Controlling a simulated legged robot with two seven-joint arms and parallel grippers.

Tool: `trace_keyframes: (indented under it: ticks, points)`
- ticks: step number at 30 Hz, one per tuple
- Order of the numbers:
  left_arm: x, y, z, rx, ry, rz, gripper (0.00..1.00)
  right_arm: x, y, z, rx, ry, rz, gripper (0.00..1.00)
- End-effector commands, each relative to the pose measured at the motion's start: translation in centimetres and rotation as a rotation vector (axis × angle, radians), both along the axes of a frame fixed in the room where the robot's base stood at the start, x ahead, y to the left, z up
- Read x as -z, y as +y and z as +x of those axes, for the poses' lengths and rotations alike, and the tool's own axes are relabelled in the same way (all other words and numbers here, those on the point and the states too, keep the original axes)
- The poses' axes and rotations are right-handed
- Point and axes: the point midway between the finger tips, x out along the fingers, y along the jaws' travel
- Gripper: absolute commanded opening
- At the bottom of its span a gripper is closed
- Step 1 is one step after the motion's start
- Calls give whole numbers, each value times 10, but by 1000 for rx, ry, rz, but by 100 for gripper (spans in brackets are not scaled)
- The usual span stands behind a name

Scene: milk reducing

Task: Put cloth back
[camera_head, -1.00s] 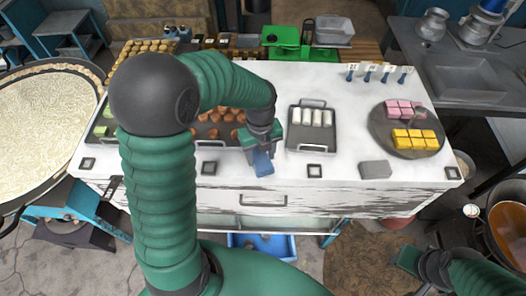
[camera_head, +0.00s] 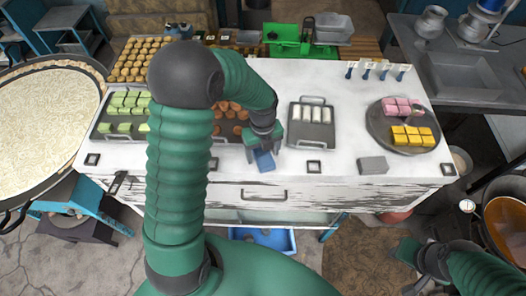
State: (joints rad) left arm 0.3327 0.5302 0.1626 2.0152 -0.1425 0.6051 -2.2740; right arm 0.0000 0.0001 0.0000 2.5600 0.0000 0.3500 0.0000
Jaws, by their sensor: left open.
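A small blue cloth (camera_head: 264,160) lies at the front part of the white counter (camera_head: 345,155), left of the tray with white pieces. My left gripper (camera_head: 264,153) is open and right over the cloth, its fingers beside it. I cannot tell whether the fingers touch it. My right gripper (camera_head: 410,265) is low at the right, in front of the counter and away from it. Its fingertips are too unclear to tell open from shut.
A metal tray (camera_head: 293,139) with white pieces stands right of my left gripper. A grey block (camera_head: 373,165) lies near the front edge. A round plate (camera_head: 375,131) holds pink and yellow pieces.

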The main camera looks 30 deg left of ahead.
Motion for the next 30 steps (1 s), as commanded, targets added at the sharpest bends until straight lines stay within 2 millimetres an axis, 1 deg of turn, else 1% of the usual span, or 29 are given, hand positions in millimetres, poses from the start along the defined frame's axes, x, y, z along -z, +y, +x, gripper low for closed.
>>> trace_keyframes:
  ticks: [2, 5, 8, 15, 18, 20, 23, 25, 26, 29, 30]
  points:
    - [-1, 0, 0, 0, 0, 0, 72, 0, 0, 0, 0, 0, 0, 36]
    - [-8, 0, 1, -1, -4, 1, 72, 4, 0, 0, 0, 0, 0, 36]
    - [-26, 1, 1, -2, -8, 2, 72, 11, 0, 0, 0, 0, 0, 36]
    - [-88, 1, 1, -1, -8, 2, 72, 27, 0, 0, 0, 0, 0, 36]
    - [-107, 1, 1, -1, -4, 1, 72, 30, 0, 0, 0, 0, 0, 36]
    - [-114, 0, 1, -1, -2, 0, 72, 31, 0, 0, 0, 0, 0, 36]
    - [-118, -2, -1, -37, -3, 1, 72, 31, 0, 0, 0, 0, 0, 36]
    - [-114, -7, -4, -132, -11, 3, 72, 31, 0, 0, 0, 0, 0, 36]
    - [-110, -10, -6, -195, -16, 4, 72, 31, 0, 0, 0, 0, 0, 36]
    - [-97, -23, -16, -474, -45, 1, 72, 30, 0, 0, 0, 0, 0, 36]
    - [-91, -29, -21, -602, -60, -5, 72, 30, 0, 0, 0, 0, 0, 36]
